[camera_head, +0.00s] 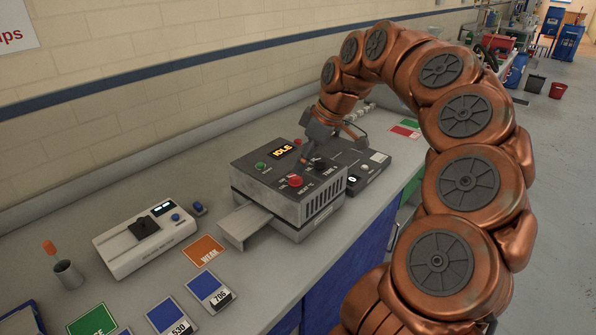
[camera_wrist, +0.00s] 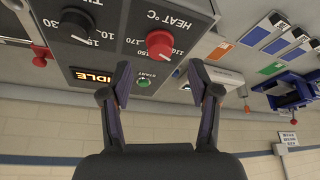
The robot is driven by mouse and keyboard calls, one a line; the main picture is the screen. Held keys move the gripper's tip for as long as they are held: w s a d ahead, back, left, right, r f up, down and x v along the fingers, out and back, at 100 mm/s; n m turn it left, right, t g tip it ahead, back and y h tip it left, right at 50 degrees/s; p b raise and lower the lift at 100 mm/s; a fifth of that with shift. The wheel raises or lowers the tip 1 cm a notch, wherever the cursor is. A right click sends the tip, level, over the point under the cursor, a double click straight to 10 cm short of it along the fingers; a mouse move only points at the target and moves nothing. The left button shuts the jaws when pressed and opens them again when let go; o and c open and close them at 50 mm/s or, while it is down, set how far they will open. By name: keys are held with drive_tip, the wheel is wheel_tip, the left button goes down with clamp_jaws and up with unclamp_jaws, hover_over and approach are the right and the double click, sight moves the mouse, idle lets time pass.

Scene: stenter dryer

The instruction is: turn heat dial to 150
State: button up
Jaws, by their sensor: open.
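The stenter dryer (camera_head: 318,207) is a grey box with a dark top panel on the bench. Its heat dial (camera_head: 295,181) is a red knob; in the wrist view the red knob (camera_wrist: 160,44) sits by the label HEAT °C with scale numbers such as 110 and 170.
A black time knob (camera_wrist: 76,24) and an IDLE display (camera_wrist: 93,76) share the panel. A metal tray juts from the dryer's front left. A white device (camera_head: 150,238), an orange WEAK card (camera_head: 204,251) and blue cards lie on the bench. The wall runs behind.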

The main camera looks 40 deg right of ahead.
sight(296, 176)
drive_tip(key=shift+p+x, duration=0.5)
drive_tip(key=shift+x, duration=1.9)
drive_tip(key=shift+c, duration=0.2)
drive_tip(key=c, duration=1)
drive_tip(key=shift+d, duration=0.15)
drive_tip(key=shift+c, duration=0.5)
drive_tip(key=shift+f, duration=0.1)
